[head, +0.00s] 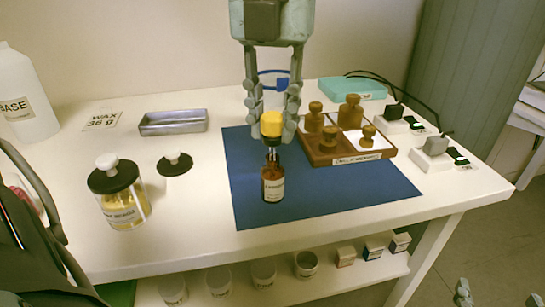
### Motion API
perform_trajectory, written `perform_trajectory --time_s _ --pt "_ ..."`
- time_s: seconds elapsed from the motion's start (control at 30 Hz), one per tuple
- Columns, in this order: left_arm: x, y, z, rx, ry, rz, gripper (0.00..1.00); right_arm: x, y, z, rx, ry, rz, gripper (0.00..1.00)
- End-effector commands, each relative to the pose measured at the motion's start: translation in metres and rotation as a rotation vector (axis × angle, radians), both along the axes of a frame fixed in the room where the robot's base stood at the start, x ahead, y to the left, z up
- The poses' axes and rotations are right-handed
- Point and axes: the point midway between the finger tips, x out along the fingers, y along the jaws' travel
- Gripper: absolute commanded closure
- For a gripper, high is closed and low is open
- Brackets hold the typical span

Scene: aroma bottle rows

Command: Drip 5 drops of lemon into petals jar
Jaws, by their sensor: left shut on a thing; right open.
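An amber bottle (272,185) stands upright on the blue mat, its small label too small to read. My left gripper (272,122) comes down from the top of the head view and is shut on the yellow dropper top (272,127) above the bottle. I cannot tell if the dropper is clear of the bottle's neck. A jar with pinkish contents (27,196) at the far left is mostly hidden behind a dark arm part. A second jar (122,205) holds yellowish contents under a black lid. My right gripper (463,293) shows only at the bottom edge, open, away from the table.
A loose black lid (175,165) lies left of the blue mat (335,195). A wooden tray (345,158) with several brown-stoppered bottles stands right of the bottle.

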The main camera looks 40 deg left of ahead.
Motion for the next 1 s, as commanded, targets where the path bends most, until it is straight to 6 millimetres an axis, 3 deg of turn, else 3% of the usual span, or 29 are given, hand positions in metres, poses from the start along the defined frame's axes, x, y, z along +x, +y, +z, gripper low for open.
perform_trajectory --time_s 0.03,0.5,1.0 --pt "0.000 0.000 0.011 0.001 -0.002 0.000 0.82 0.000 0.000 0.009 0.000 0.000 0.000 0.24" --pt "0.000 0.000 0.064 0.000 0.000 0.001 0.82 0.000 0.000 0.044 0.000 0.001 0.000 0.24" --pt "0.000 0.000 0.064 -0.001 0.001 0.001 0.82 0.000 0.000 0.043 0.000 0.001 0.000 0.24"
